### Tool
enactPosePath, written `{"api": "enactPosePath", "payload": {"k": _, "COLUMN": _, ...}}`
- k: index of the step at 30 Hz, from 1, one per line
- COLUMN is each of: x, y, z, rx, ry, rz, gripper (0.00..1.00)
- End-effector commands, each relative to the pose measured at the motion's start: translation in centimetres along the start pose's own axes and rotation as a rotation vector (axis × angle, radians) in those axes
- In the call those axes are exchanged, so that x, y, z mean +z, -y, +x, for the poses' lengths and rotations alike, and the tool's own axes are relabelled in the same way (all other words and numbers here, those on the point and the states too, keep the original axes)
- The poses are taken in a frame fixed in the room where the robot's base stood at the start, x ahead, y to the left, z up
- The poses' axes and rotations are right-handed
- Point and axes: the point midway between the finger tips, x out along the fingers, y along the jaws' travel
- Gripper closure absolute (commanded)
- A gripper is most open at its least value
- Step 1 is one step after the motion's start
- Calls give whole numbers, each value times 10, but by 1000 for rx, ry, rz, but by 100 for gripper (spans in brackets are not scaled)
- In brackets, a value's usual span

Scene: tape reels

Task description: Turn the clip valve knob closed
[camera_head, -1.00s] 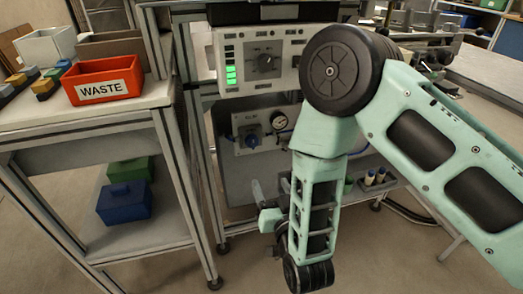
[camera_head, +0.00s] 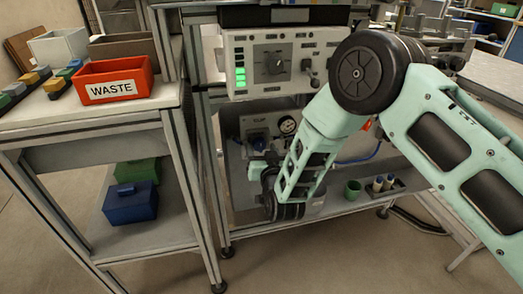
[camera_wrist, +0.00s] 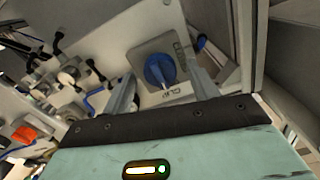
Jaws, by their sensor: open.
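The clip valve knob (camera_wrist: 159,71) is blue and sits on a square grey plate (camera_wrist: 180,45) with partly legible "CLIP" lettering. In the wrist view my gripper (camera_wrist: 162,76) is open, with one finger on each side of the knob. I cannot tell whether either finger touches it. In the head view a bit of the blue knob (camera_head: 258,143) shows on the lower panel, just above my gripper, and the arm hides much of that area.
A control box (camera_head: 310,62) with a dial and green lights is above. A pressure gauge (camera_head: 287,125) is beside the valve. A green cup (camera_head: 352,189) and small bottles stand on the lower shelf. A red WASTE bin (camera_head: 115,80) is on the left bench.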

Motion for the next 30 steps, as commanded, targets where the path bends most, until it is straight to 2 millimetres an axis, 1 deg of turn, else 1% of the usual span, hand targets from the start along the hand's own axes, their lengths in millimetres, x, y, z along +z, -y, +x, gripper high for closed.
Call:
{"api": "enactPosePath", "payload": {"k": 3, "x": 0, "y": 0, "z": 5, "rx": 0, "ry": 0, "rz": 0, "gripper": 41}}
{"api": "enactPosePath", "payload": {"k": 11, "x": 0, "y": 0, "z": 6, "rx": 0, "ry": 1, "rz": -1, "gripper": 41}}
{"api": "enactPosePath", "payload": {"k": 12, "x": 0, "y": 0, "z": 6, "rx": 0, "ry": 1, "rz": 0, "gripper": 52}}
{"api": "enactPosePath", "payload": {"k": 14, "x": 0, "y": 0, "z": 5, "rx": 0, "ry": 0, "rz": 0, "gripper": 69}}
{"api": "enactPosePath", "payload": {"k": 15, "x": 0, "y": 0, "z": 5, "rx": 0, "ry": 0, "rz": 0, "gripper": 80}}
{"api": "enactPosePath", "payload": {"k": 16, "x": 0, "y": 0, "z": 5, "rx": 0, "ry": 0, "rz": 0, "gripper": 86}}
{"api": "enactPosePath", "payload": {"k": 23, "x": 0, "y": 0, "z": 5, "rx": 0, "ry": 0, "rz": -9, "gripper": 85}}
{"api": "enactPosePath", "payload": {"k": 30, "x": 0, "y": 0, "z": 5, "rx": 1, "ry": -1, "rz": -89, "gripper": 85}}
